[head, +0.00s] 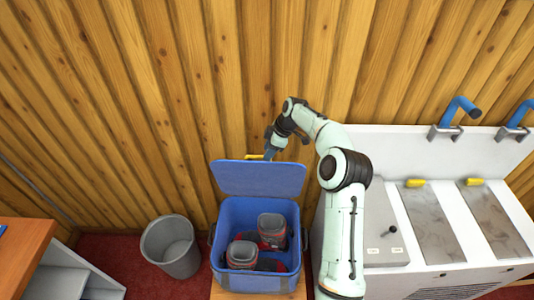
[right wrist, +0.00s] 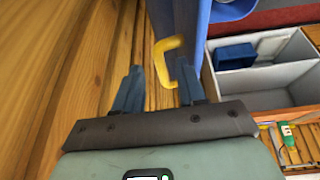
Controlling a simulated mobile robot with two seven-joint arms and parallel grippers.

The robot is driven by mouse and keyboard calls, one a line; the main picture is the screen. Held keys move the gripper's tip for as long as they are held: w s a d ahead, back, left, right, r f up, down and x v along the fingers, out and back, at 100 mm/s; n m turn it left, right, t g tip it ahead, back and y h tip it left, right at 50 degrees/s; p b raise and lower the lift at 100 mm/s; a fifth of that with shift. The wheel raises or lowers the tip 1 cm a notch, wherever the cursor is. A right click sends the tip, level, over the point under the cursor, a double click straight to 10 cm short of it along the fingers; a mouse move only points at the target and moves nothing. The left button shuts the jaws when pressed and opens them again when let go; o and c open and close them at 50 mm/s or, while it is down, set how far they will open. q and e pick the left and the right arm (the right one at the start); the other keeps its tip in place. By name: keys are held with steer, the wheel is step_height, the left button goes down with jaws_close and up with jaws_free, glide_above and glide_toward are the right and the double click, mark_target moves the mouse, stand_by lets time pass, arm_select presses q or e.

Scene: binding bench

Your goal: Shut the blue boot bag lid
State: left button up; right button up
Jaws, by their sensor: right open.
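The blue boot bag (head: 228,218) stands open on a wooden surface, with dark grey and red boots (head: 272,226) inside. Its blue lid (head: 258,179) stands raised at the back, and shows as a blue panel in the right wrist view (right wrist: 187,25). A yellow handle (head: 254,157) sits at the lid's top edge. My right gripper (head: 269,150) is at that edge, beside the handle. In the right wrist view the yellow handle (right wrist: 160,62) lies between and just ahead of the open blue fingers. They do not visibly grip it. My left gripper is not in view.
A grey bin (head: 171,246) stands on the red carpet left of the bag. A white-and-grey machine (head: 440,225) with blue handles is close on the right. The wooden plank wall (head: 150,100) is close behind the lid. An orange-topped cabinet (head: 25,240) is at far left.

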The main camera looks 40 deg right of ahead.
steer(key=shift+x, duration=0.95)
steer(key=shift+w, duration=0.1)
steer(key=shift+c, duration=0.3)
jaws_close()
